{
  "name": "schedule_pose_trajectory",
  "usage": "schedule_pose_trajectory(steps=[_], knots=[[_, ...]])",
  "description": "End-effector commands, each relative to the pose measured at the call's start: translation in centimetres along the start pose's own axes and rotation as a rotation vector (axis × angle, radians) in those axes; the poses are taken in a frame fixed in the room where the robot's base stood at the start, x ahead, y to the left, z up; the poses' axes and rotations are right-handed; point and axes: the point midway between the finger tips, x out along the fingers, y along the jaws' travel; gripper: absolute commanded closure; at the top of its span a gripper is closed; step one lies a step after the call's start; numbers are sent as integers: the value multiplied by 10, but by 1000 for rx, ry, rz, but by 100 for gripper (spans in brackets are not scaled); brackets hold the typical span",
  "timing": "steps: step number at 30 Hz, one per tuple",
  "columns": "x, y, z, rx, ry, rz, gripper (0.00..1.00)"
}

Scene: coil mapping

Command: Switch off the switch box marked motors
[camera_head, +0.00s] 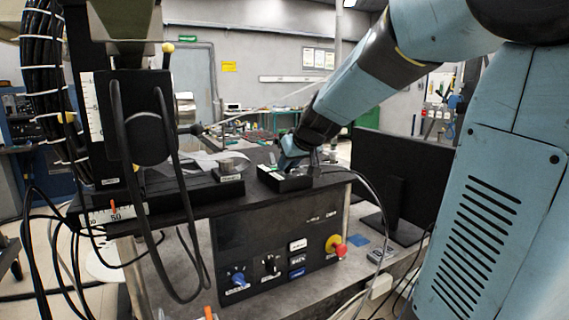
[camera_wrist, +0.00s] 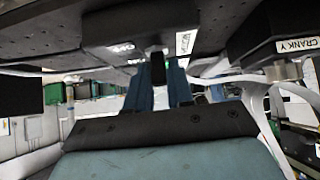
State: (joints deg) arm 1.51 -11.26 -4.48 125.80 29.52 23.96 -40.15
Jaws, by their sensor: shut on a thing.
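A small black switch box (camera_head: 285,180) with pale labels stands on the dark tabletop in the head view. It also shows at the top of the wrist view (camera_wrist: 125,25), with a white label that I cannot read. My gripper (camera_head: 290,160) reaches down onto this box from the upper right. In the wrist view its two blue fingers (camera_wrist: 158,82) are on either side of a short black switch lever (camera_wrist: 158,64) under the box, and are shut on it. The lever's exact position is partly hidden by the fingers.
A box labelled CRANK Y (camera_wrist: 290,45) is close on the right in the wrist view, with white cables below it. A control panel with a red emergency button (camera_head: 338,249) is below the tabletop. A black monitor (camera_head: 400,185) stands to the right.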

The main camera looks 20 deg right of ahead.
Motion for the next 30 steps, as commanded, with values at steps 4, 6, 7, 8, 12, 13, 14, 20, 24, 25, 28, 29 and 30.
schedule_pose_trajectory(steps=[4, 6, 7, 8, 12, 13, 14, 20, 24, 25, 28, 29, 30], knots=[[-2, -1, 1, -1, 40, -2, 100], [-2, -1, 2, -1, 54, -2, 100], [-2, -1, 2, -1, 59, -3, 100], [-2, -1, 2, 0, 64, -2, 100], [-2, -1, 2, -1, 81, -2, 100], [-2, -1, 3, -2, 83, -2, 100], [-2, -1, 3, -1, 85, -2, 100], [-2, 0, 3, 0, 90, -1, 100], [-2, 0, 3, 0, 90, -1, 100], [-2, 0, 4, 0, 90, -1, 100], [-2, 0, 3, 0, 90, -1, 100], [-2, 0, 3, 0, 90, -1, 83], [-2, 0, 3, 0, 90, -1, 79]])
